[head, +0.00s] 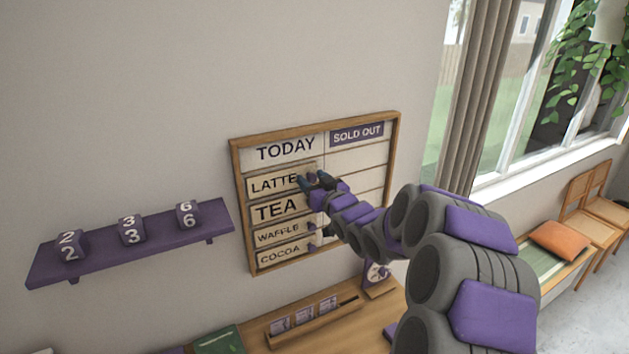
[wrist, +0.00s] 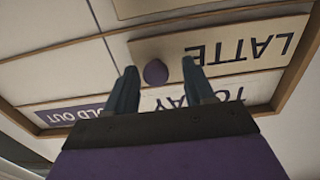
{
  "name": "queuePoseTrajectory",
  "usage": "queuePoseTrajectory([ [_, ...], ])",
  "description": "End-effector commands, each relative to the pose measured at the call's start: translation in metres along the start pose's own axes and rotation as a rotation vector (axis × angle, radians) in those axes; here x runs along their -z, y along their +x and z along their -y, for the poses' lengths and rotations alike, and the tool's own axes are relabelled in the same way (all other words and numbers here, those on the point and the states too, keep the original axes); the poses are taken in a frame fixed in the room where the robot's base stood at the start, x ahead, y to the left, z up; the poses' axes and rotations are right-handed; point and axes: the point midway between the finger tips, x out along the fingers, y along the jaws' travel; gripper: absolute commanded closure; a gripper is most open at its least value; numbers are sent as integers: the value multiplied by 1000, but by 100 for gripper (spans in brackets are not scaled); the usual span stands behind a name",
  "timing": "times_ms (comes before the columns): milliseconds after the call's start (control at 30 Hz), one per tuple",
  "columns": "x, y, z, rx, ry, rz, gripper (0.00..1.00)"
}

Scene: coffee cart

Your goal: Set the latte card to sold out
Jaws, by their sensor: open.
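The latte card (head: 272,184) is in the top row of the TODAY column on the wall board (head: 236,200). In the wrist view the latte card (wrist: 225,48) appears upside down, with a round purple knob (wrist: 155,73) at one end. My gripper (head: 315,180) is at the knob end of the card. In the wrist view my open gripper (wrist: 160,85) has one finger on each side of the knob in the picture; I cannot tell whether they touch it. The SOLD OUT column, headed by a purple label (head: 357,134), shows empty visible rows; my arm hides its lower part.
Tea (head: 275,209), waffle (head: 278,233) and cocoa (head: 279,252) cards sit below the latte card. A purple shelf (head: 100,257) with number blocks is at left. A wooden counter (head: 350,325) with a card holder (head: 313,322) lies below. A curtain (head: 475,95) hangs at right.

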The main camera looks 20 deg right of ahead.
Motion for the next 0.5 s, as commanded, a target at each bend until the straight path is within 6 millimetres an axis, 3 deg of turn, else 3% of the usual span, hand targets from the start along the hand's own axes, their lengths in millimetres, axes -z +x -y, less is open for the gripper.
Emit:
queuePoseTrajectory([
  [133, 0, 0, -4, 0, 2, 0, 47],
  [500, -1, 0, -4, 0, 2, 0, 82],
])
